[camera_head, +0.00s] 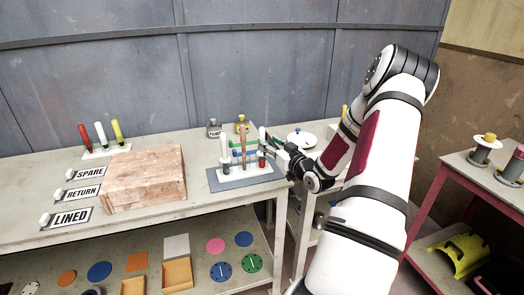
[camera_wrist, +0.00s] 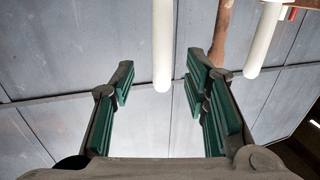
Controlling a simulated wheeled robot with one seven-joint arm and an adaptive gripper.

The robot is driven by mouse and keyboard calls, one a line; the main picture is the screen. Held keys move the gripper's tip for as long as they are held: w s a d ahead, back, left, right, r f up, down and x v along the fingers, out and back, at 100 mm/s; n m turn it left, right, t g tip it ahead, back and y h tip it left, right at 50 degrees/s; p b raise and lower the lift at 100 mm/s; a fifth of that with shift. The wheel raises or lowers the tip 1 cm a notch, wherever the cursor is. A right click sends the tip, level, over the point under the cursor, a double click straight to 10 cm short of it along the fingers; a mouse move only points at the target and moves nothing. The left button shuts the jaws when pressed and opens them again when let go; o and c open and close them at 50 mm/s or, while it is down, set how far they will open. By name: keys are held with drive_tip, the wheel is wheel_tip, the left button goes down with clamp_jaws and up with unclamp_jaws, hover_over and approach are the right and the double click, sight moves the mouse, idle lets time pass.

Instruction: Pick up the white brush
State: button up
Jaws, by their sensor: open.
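Several slim upright tools stand in a holder on a grey mat (camera_head: 224,180) on the bench. A white handle (camera_head: 226,141) stands at its left, a brown handle (camera_head: 243,137) in the middle, and a white one (camera_head: 262,135) close to my gripper (camera_head: 276,146). In the wrist view, my gripper (camera_wrist: 160,80) is open, with green pads. One white rod (camera_wrist: 162,40) lies in line with the gap between the fingertips; I see no contact. A brown rod (camera_wrist: 222,30) and a second white rod (camera_wrist: 262,40) are to its right. Their brush ends cannot be made out.
A stone-like block (camera_head: 145,180) sits left on the bench, beside SPARE, RETURN and LINED signs. Red, white and yellow handles (camera_head: 100,134) stand behind it. Two small bottles (camera_head: 214,128) stand behind the holder. A white dish (camera_head: 301,139) lies to the right. The shelf below holds discs.

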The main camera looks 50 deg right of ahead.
drive_tip(key=shift+x, duration=2.7)
drive_tip(key=shift+a, duration=0.2)
clamp_jaws()
